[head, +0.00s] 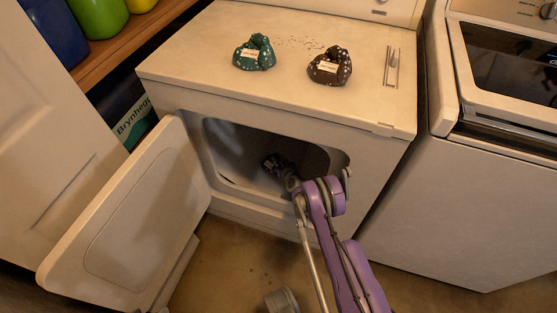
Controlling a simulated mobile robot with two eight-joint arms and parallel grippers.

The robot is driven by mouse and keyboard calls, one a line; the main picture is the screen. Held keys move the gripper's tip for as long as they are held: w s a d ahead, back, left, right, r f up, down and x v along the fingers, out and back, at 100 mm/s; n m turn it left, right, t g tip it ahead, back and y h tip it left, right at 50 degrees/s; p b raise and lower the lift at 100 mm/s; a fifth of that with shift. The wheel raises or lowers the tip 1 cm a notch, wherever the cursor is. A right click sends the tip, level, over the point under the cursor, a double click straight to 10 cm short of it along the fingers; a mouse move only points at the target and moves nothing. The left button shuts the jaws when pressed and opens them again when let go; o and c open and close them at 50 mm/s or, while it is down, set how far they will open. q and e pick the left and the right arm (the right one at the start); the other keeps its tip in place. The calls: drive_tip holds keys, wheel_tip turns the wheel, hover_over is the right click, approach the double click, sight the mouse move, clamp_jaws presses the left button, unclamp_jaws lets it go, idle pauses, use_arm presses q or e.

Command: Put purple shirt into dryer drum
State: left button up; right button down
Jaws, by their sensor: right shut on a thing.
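The dryer's front opening (225,178) stands open, and the drum (235,150) shows dark inside it. My right gripper (275,165) reaches through the opening and is shut on a small dark bundle, apparently the purple shirt (268,160). The shadow hides its colour and most of its outline. I cannot tell whether the bundle touches the drum. The open dryer door (140,225) hangs out to the left.
A green folded cloth (254,54) and a dark brown one with pale spots (330,68) lie on the dryer top (215,45). A second machine (475,200) stands close at the right. A wooden shelf (125,42) holds coloured containers at the upper left.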

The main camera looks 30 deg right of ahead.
drive_tip(key=shift+f, duration=0.15)
drive_tip(key=c, duration=0.6)
unclamp_jaws()
drive_tip(key=shift+c, duration=0.2)
